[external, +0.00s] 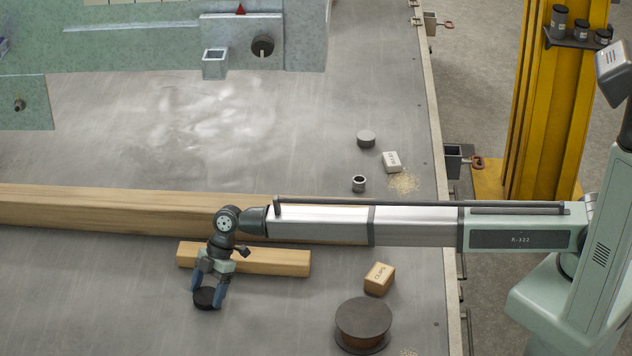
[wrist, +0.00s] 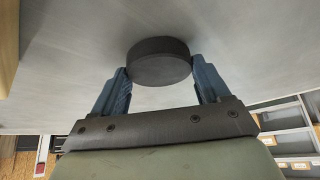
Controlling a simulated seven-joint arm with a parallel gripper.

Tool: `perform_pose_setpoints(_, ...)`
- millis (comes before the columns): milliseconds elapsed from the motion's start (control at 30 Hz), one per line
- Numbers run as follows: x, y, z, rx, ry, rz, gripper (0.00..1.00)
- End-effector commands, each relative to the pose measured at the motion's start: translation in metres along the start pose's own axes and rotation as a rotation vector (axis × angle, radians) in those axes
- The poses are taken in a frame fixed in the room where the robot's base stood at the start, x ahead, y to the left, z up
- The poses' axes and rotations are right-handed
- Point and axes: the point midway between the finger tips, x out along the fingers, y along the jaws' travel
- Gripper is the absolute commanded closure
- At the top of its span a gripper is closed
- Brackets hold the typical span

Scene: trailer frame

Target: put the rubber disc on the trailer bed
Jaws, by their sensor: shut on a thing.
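The rubber disc is a black round puck (external: 204,299) at the lower left of the external view. My gripper (external: 208,288) points down with its blue fingers shut on the disc's sides. In the wrist view the dark disc (wrist: 160,60) sits between the two fingertips (wrist: 160,72). I cannot tell whether the disc touches the grey metal surface below. The green metal structure (external: 130,50) at the upper left of the external view looks like the trailer, with a square tube and a round fitting at its near edge. It is well beyond my gripper and partly cut off.
A long timber beam (external: 100,208) lies between my gripper and the green structure. A shorter wood block (external: 285,262) lies just behind my gripper.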

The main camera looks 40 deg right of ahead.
Motion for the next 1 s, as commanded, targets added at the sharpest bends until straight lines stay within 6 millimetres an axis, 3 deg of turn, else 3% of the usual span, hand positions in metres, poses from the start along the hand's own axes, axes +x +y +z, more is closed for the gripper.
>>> perform_pose_setpoints(200,0.003,0.0,0.001,0.0,0.0,0.0,0.57)
perform_pose_setpoints(233,0.003,0.0,0.002,0.0,0.0,0.0,0.23)
perform_pose_setpoints(467,0.002,0.0,0.001,0.0,0.0,0.0,0.01)
perform_pose_setpoints(767,0.0,0.0,0.0,0.0,0.0,0.0,0.0)
perform_pose_setpoints(1000,-0.029,-0.001,0.0,0.0,0.001,0.001,0.0)
